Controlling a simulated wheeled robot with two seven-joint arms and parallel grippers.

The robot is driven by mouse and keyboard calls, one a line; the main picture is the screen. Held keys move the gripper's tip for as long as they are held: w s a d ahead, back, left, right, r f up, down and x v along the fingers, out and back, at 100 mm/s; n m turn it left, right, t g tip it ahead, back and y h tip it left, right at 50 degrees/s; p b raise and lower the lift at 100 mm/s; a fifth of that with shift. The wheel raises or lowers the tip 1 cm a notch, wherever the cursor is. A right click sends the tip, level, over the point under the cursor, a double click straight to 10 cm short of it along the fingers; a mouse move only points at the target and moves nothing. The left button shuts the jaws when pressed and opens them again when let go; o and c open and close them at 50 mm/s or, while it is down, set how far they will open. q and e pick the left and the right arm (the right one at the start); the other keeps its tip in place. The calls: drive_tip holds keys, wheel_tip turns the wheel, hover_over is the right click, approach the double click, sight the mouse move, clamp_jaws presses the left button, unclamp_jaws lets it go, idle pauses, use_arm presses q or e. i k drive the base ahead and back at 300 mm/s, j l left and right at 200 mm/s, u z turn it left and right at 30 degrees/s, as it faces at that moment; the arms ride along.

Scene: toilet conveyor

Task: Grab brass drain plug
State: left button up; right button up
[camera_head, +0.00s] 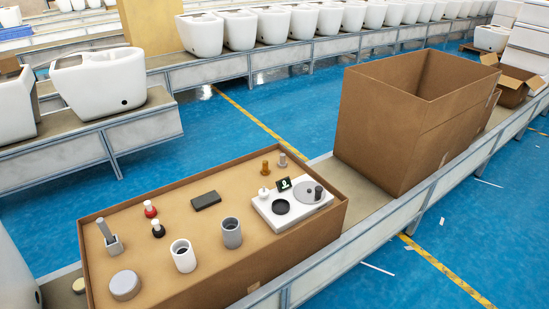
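A small brown-gold plug-shaped piece (265,167), which looks like the brass drain plug, stands upright near the back edge of the shallow cardboard tray (215,290). A similar grey piece (282,160) stands just to its right. A white block (292,221) with a dark round recess and a grey disc lies in front of them. Neither of my grippers is in view.
The tray also holds a white cup (183,262), a grey cup (232,239), a dark flat box (206,200), a round grey lid (125,285) and small red- and black-based pieces. A large open cardboard box (400,135) stands behind right on the conveyor. White toilets line the back.

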sight(265, 170)
drive_tip(key=i+l, duration=0.2)
drive_tip(key=l, duration=0.15)
drive_tip(key=i+l+u, duration=0.15)
drive_tip(key=i+l, duration=0.3)
drive_tip(key=l, duration=0.3)
drive_tip(key=i+l+u, duration=0.15)
drive_tip(key=l, duration=0.25)
drive_tip(key=i+l, duration=0.2)
drive_tip(key=l, duration=0.2)
drive_tip(key=u, duration=0.05)
